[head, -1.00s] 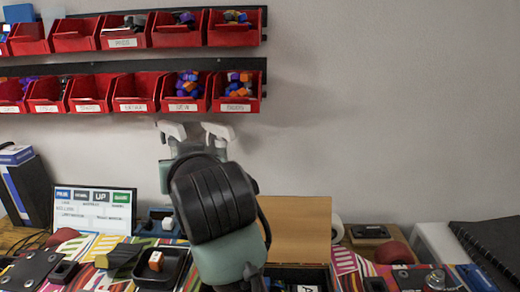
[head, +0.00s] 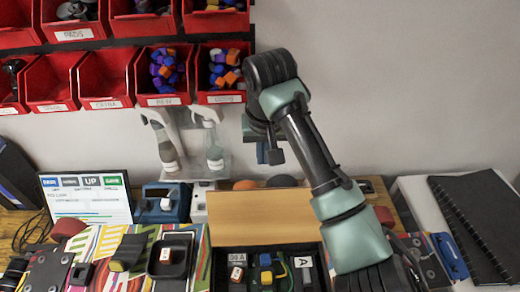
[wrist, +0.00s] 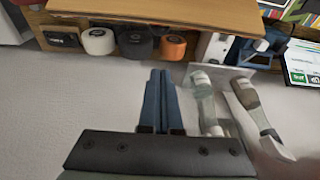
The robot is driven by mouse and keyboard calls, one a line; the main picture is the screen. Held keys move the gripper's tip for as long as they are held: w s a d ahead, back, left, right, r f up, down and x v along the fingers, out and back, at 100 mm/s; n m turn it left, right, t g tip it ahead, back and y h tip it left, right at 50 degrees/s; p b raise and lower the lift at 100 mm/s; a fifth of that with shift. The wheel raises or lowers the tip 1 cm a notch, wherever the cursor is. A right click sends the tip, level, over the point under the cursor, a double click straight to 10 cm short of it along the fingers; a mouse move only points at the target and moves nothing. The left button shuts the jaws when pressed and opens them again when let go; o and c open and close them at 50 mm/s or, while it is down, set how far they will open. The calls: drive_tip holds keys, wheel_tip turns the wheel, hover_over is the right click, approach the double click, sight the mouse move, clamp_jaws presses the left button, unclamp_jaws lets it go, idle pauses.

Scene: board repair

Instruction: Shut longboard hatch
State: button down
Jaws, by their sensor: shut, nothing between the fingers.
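The wood-coloured hatch (head: 262,217) stands open, raised at the back of a dark compartment in the longboard (head: 95,245). Several small items lie in the compartment (head: 215,270), among them blocks and a card with an "A". The hatch's edge also crosses the top of the wrist view (wrist: 150,10). My gripper (head: 270,155) is above and behind the hatch, near the wall, apart from it. Its two blue fingers (wrist: 160,75) are together and empty in the wrist view. My forearm hides the board to the right of the hatch.
Spray bottles (head: 215,150) stand left of my gripper, by the wall. Red bins (head: 165,80) hang above them. Tape rolls (wrist: 172,47) sit behind the hatch. A black notebook (head: 480,225) lies at the right. A labelled screen (head: 85,198) stands at the left.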

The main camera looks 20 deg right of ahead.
sight(267, 214)
wheel_tip(267, 214, down, 6)
drive_tip(key=s+p, duration=0.1)
drive_tip(key=p, duration=0.1)
drive_tip(key=shift+s+a, duration=0.3)
idle(0.6)
